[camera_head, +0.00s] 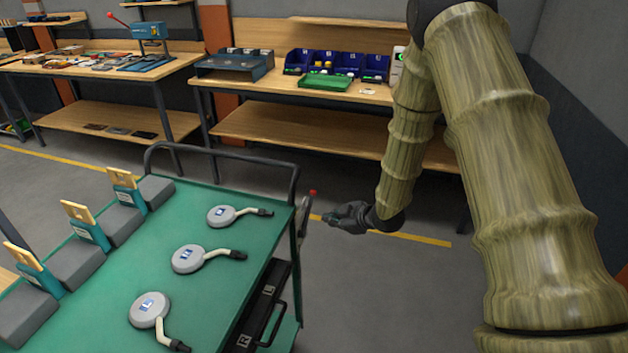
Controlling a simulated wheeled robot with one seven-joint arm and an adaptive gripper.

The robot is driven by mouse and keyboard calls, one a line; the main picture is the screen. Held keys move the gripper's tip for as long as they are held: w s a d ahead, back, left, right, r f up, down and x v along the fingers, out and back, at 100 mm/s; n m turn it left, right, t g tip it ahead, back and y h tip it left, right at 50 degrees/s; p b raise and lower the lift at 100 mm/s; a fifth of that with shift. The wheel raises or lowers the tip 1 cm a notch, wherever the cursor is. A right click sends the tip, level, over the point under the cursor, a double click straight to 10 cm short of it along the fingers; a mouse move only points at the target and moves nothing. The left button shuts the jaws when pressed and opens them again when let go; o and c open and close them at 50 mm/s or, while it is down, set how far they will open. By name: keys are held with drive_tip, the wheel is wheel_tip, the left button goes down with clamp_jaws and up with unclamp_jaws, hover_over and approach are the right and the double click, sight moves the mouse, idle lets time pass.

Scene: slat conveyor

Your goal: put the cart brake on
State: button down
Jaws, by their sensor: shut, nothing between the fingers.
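The cart has a green top (230,290) and a dark tube handle (222,153) at its far end. A lever with a red knob (312,193) stands at the cart's right side near the far corner; it looks like the brake lever and leans slightly right. Its lower part is partly hidden by the cart's edge. My gripper (331,218) is shut and empty, just right of the lever and a little below the knob in the picture. I cannot tell whether it touches the lever.
Grey discs with short hoses (188,259) and grey blocks with tan-topped holders (122,219) sit on the cart top. A drawer-like black unit (262,310) hangs at its right side. A workbench (290,90) with blue bins stands behind. Floor right of the cart is clear.

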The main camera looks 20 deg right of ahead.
sight(313, 190)
drive_tip(key=w+d+r+n+y+p, duration=0.1)
drive_tip(key=w+d+r+n, duration=0.1)
drive_tip(key=w+r, duration=0.3)
wheel_tip(313, 190, up, 4)
drive_tip(key=shift+r+n+t, duration=0.15)
drive_tip(key=shift+n+t, duration=0.25)
drive_tip(key=shift+n, duration=0.1)
drive_tip(key=d+f+p+x, duration=0.1)
drive_tip(key=p+x, duration=0.5)
drive_tip(key=x, duration=0.7)
drive_tip(key=shift+d+f, duration=0.3)
drive_tip(key=shift+d, duration=0.3)
drive_tip(key=shift+w+a+f, duration=0.1)
drive_tip(key=shift+w+f, duration=0.05)
